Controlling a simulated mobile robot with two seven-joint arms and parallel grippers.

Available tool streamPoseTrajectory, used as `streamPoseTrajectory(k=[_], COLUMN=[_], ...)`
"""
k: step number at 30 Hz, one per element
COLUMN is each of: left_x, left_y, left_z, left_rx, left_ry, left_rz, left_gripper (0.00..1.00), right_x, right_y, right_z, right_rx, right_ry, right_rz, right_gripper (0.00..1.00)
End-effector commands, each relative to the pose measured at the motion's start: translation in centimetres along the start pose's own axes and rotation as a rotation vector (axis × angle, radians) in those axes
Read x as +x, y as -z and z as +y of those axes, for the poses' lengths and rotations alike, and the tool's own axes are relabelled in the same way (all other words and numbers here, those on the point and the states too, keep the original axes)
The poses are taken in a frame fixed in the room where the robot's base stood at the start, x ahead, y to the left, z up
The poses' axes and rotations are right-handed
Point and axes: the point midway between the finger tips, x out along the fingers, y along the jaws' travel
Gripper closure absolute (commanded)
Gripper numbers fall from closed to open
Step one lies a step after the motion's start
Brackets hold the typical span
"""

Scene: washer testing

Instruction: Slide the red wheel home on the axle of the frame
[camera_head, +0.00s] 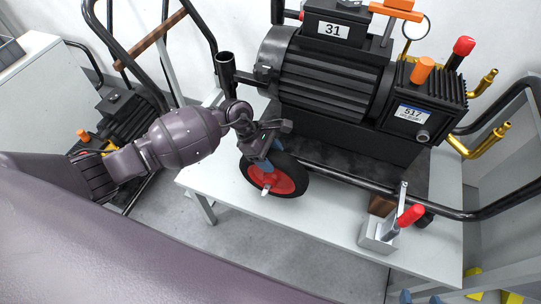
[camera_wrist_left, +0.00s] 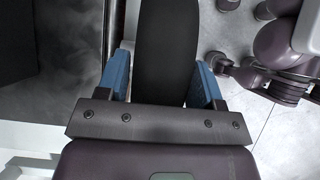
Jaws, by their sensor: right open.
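The red wheel (camera_head: 284,184), with a black tyre and red hub, stands upright at the front left of the generator frame (camera_head: 340,178). A pale axle tip (camera_head: 265,190) shows at its hub; how far the wheel sits along the axle cannot be told. My left gripper (camera_head: 261,155) is on the top of the tyre.
The generator (camera_head: 330,75) fills the back of the white table (camera_head: 325,225). The table's front left is clear. Another machine (camera_head: 130,110) stands at the left.

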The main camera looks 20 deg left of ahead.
Motion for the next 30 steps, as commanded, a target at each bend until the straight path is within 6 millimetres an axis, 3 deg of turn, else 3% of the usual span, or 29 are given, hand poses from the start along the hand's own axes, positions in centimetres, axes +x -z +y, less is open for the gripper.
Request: streamPoseTrajectory(k=[1,4,14,30], left_x=[-0.1,0.0,-0.2,-7.0], left_y=[0.0,0.0,0.2,0.0], left_z=[0.0,0.0,-0.1,0.0], left_rx=[0.001,0.000,-0.002,0.000], left_ry=[-0.001,0.000,0.002,0.000], left_rz=[0.000,0.001,0.004,0.002], left_gripper=[0.32,0.17,0.17,0.17], right_x=[0.0,0.0,0.0,-0.3], right_y=[0.1,0.1,0.2,0.7], right_z=[0.0,-0.1,-0.3,0.0], right_rx=[0.002,0.005,0.016,0.007], right_ry=[0.000,0.000,-0.002,-0.004], right_rz=[0.001,0.002,0.005,0.011], right_gripper=[0.43,0.43,0.43,0.43])
